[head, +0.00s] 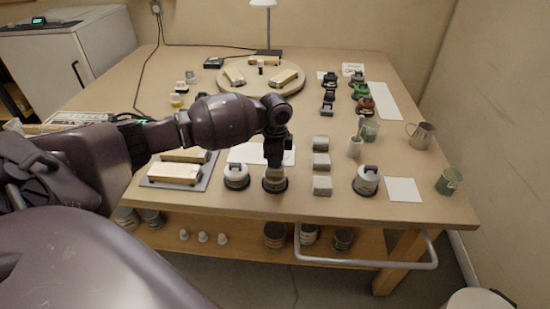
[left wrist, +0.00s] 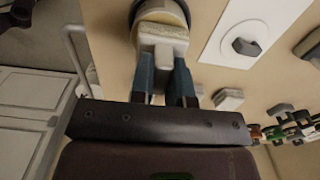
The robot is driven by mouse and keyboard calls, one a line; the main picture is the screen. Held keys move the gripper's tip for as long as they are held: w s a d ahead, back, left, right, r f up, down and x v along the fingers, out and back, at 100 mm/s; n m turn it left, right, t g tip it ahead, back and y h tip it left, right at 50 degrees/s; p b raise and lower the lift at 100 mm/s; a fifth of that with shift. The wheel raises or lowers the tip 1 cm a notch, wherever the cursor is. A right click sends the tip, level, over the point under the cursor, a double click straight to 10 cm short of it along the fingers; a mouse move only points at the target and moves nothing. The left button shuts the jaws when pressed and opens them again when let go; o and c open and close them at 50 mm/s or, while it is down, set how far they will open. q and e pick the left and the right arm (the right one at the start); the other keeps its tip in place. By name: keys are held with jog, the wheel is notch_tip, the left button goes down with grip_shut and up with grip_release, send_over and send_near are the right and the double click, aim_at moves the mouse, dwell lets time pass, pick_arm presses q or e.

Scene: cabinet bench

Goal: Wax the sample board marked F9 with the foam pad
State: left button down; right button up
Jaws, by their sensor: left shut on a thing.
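My left gripper (head: 275,163) points down over the front middle of the bench. Its blue fingers (left wrist: 164,85) are shut on the grey grip of a pale pad (left wrist: 163,38). The pad is at a round dark-rimmed dish (head: 275,185); I cannot tell whether it touches the dish. Two pale boards lie on a grey tray to the left, a front board (head: 174,173) and a back board (head: 185,155). More boards lie on a round turntable, one on the left (head: 233,76) and one on the right (head: 286,77). No F9 mark is legible. My right gripper is not in view.
Grip-topped pots stand left (head: 236,176) and right (head: 367,180) of my gripper. Several grey blocks (head: 321,160) form a column beside it. A white sheet (head: 250,153) lies behind. Cups and a metal jug (head: 420,135) stand at the right. A rail (head: 365,263) runs along the front.

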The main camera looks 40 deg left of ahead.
pick_arm(q)
jog(key=shift+f, duration=0.45)
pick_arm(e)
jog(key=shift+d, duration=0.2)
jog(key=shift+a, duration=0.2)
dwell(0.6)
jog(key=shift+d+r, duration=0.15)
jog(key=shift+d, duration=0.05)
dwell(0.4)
pick_arm(q)
jog(key=shift+f, duration=0.1)
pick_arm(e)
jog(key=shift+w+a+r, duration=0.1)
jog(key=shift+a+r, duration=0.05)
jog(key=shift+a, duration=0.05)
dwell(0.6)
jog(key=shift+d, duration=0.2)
pick_arm(q)
jog(key=shift+r+p, duration=1.2)
jog(key=shift+r, duration=0.6)
jog(key=shift+r+p, duration=1.2)
jog(key=shift+r, duration=0.65)
jog(key=shift+f, duration=0.1)
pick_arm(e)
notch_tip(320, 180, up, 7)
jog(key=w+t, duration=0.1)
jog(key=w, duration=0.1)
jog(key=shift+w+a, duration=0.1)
